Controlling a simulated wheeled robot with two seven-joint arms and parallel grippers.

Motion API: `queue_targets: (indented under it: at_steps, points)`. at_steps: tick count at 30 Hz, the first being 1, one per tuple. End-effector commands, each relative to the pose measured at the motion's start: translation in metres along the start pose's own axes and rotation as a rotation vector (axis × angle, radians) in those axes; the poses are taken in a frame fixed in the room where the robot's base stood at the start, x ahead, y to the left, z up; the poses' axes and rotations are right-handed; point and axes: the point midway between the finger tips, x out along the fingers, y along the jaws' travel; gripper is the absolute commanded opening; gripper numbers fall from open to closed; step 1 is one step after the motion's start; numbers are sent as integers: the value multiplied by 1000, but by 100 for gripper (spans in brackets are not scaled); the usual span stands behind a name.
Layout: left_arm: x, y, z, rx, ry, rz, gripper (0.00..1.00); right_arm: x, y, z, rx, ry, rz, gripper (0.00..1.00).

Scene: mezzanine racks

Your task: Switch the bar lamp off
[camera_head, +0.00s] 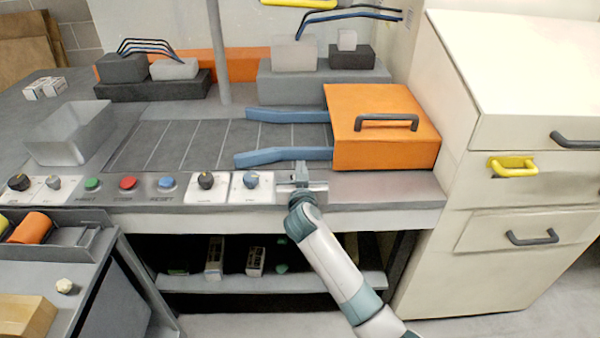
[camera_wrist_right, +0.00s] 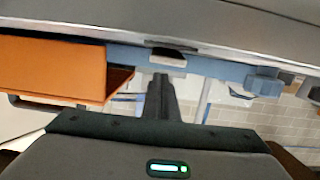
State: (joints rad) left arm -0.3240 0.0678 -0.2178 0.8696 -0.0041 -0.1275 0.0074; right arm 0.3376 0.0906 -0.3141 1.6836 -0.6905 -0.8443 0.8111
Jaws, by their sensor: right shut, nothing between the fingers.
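My left gripper is out of view.
An orange box (camera_head: 365,140) with a dark handle stands behind and right of the gripper, near two blue rails (camera_head: 285,155). Green, red and blue buttons (camera_head: 128,183) and dark knobs line the panel leftward. A cream cabinet (camera_head: 520,180) stands at right.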

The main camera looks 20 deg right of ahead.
Motion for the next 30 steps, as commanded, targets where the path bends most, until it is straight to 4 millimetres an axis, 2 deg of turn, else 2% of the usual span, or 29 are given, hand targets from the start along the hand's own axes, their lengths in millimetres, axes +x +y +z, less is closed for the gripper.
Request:
queue_targets:
  at_steps: [1, 8, 9, 21, 25, 30]
  points:
    - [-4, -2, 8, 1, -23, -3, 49, 1, 0, -7, 0, 0, 0, 0]
    - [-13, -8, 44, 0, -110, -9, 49, 6, 4, -23, 1, 0, -1, 0]
    - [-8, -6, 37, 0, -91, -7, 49, -3, 3, -20, 4, 1, -3, 0]
    - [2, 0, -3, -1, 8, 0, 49, -68, 4, -36, 3, 1, -3, 0]
    - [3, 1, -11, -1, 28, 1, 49, -82, 4, -39, 2, -1, -2, 0]
    - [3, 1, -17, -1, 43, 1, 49, -90, 4, -42, 0, 0, -1, 0]
